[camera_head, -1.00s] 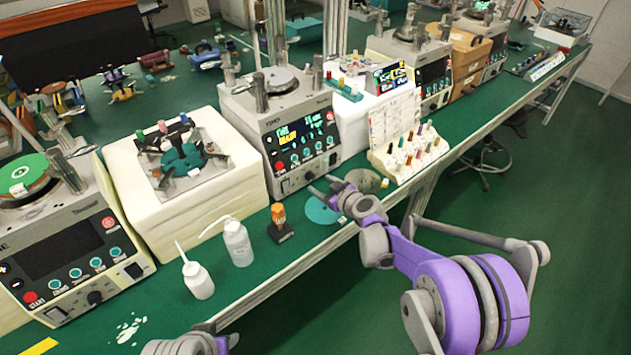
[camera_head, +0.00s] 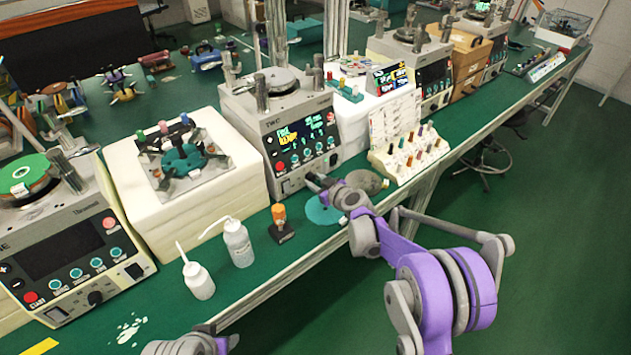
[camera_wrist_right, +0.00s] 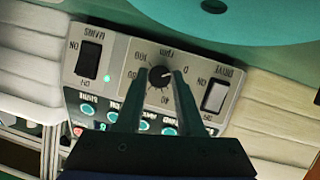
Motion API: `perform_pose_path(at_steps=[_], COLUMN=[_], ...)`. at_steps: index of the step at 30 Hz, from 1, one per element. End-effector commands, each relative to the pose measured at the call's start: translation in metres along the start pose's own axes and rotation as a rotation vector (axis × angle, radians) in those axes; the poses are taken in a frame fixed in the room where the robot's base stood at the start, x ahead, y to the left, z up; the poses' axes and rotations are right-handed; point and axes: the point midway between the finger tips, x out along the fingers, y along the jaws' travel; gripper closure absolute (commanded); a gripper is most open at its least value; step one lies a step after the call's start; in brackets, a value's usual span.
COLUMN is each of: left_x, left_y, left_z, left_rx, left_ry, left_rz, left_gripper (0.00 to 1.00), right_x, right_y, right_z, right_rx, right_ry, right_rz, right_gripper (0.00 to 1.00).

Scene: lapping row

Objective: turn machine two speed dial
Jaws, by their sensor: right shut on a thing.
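Machine two (camera_head: 285,108), a grey bench unit marked TWO, stands mid-bench with a lit display and a round plate on top. Its speed dial (camera_wrist_right: 160,75) is a black knob under a printed rpm scale in the right wrist view, between two rocker switches. My right gripper (camera_head: 314,182) is at the lower front of the machine. In the right wrist view its two fingers (camera_wrist_right: 160,82) are shut on the dial, one on each side. The gripper hides the dial in the head view. My left gripper does not show; only part of my left arm shows at the bottom edge.
A cream block with a teal fixture (camera_head: 183,158) stands left of machine two. Two white bottles (camera_head: 238,243) and an orange-topped stamp (camera_head: 280,222) stand in front. A rack of coloured pegs (camera_head: 408,152) is to the right. The front bench strip is partly clear.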

Motion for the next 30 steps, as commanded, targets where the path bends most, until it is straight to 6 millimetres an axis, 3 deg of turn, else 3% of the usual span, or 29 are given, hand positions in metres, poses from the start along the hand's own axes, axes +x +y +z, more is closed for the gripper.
perform_pose_path(at_steps=[14,30], left_x=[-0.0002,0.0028], left_y=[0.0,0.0], left_z=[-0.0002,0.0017], left_rx=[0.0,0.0], left_ry=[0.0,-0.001], left_rz=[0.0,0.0], left_gripper=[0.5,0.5], right_x=[-0.0003,0.0002], right_y=[0.0012,0.0043], right_z=[0.0,0.0008], right_rx=[0.051,0.394], right_ry=[-0.003,-0.02], right_rz=[-0.021,-0.166], right_gripper=[1.0,1.0])
